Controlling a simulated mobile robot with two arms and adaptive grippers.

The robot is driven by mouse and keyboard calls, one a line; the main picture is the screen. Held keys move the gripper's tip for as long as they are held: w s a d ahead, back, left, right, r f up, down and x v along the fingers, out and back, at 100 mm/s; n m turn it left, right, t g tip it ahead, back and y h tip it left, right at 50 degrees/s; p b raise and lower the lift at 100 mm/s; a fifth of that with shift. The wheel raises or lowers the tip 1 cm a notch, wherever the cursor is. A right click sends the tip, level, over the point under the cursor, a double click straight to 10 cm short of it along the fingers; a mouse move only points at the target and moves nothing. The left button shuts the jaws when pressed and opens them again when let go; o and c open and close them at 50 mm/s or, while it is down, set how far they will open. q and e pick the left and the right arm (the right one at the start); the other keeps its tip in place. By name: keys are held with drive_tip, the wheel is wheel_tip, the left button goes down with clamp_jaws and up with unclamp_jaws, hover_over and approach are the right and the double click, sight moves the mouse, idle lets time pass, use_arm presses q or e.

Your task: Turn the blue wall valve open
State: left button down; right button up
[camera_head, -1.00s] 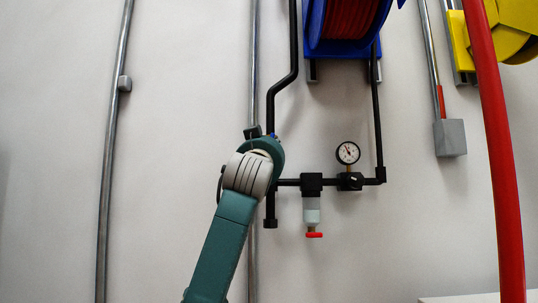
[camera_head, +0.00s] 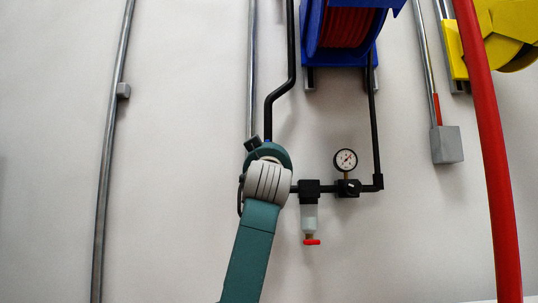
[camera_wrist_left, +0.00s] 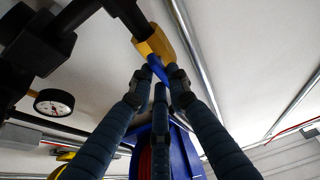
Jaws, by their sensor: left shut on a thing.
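The blue valve lever (camera_wrist_left: 157,68) shows in the left wrist view, attached to a brass-yellow valve body (camera_wrist_left: 153,42) on a black pipe. My left gripper (camera_wrist_left: 161,80) has its dark fingers closed around the lever. In the head view my left wrist covers the valve and hides the fingers, so the lever's angle is hard to tell there. The pressure gauge (camera_head: 345,160) sits right of my wrist, its needle pointing to the upper right; it also shows in the left wrist view (camera_wrist_left: 54,103). My right gripper is not in view.
A black pipe (camera_head: 377,125) runs beside the blue hose reel (camera_head: 378,25). A filter bowl with a red knob (camera_head: 312,242) hangs close right of my wrist. Grey conduits (camera_head: 108,150) run up the wall. A red hose (camera_head: 490,150) crosses the right side.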

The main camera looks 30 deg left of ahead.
use_arm(q)
drive_tip(key=c, duration=1.7)
unclamp_jaws()
drive_tip(key=shift+o, duration=0.2)
drive_tip(key=v, duration=1.2)
